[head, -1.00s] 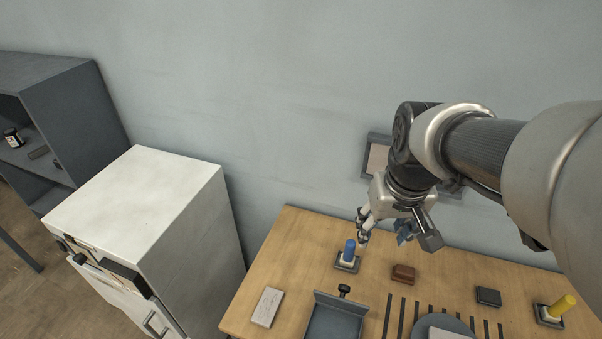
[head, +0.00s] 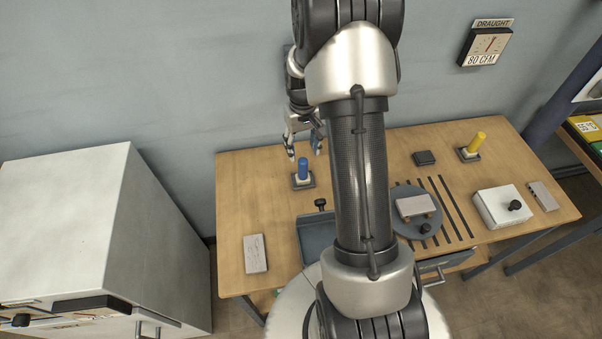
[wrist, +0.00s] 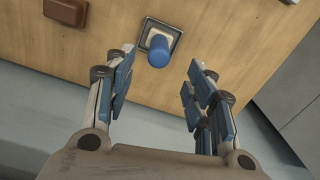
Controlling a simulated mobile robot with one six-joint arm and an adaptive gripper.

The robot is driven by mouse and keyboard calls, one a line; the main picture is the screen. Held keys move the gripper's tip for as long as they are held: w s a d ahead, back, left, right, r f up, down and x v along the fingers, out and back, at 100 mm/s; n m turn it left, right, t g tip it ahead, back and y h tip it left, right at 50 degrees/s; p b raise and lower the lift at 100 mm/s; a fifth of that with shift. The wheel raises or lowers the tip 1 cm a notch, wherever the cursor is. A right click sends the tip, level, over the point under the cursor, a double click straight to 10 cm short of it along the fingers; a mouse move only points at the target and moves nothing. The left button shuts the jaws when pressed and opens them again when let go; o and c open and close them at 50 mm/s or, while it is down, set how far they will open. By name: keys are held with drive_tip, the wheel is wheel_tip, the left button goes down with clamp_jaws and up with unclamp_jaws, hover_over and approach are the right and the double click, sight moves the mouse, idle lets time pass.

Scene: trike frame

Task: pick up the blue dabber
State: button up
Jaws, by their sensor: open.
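The blue dabber (head: 303,168) stands upright in a small dark square holder (head: 297,186) with a pale collar, near the back left of the wooden table. In the wrist view the dabber (wrist: 159,50) shows beyond the fingertips, between the lines of the two fingers. My gripper (head: 304,148) is open and empty, just above and behind the dabber in the head view. In the wrist view its blue-padded fingers (wrist: 158,72) are spread apart, and neither touches the dabber.
A yellow dabber (head: 478,142) stands at the back right. A brown block (wrist: 66,10) lies beside the blue dabber's holder. A pale slab (head: 255,254) and a grey tray (head: 318,240) lie nearer the front. A white cabinet (head: 70,215) stands left of the table (head: 237,190).

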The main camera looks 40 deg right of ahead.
sight(302, 161)
wheel_tip(302, 161, down, 7)
drive_tip(key=shift+r+b, duration=0.15)
drive_tip(key=shift+b, duration=0.65)
wheel_tip(302, 161, down, 5)
drive_tip(key=shift+d+r+b, duration=0.1)
drive_tip(key=shift+b, duration=0.8)
drive_tip(key=shift+c, duration=0.5)
drive_tip(key=c, duration=1.1)
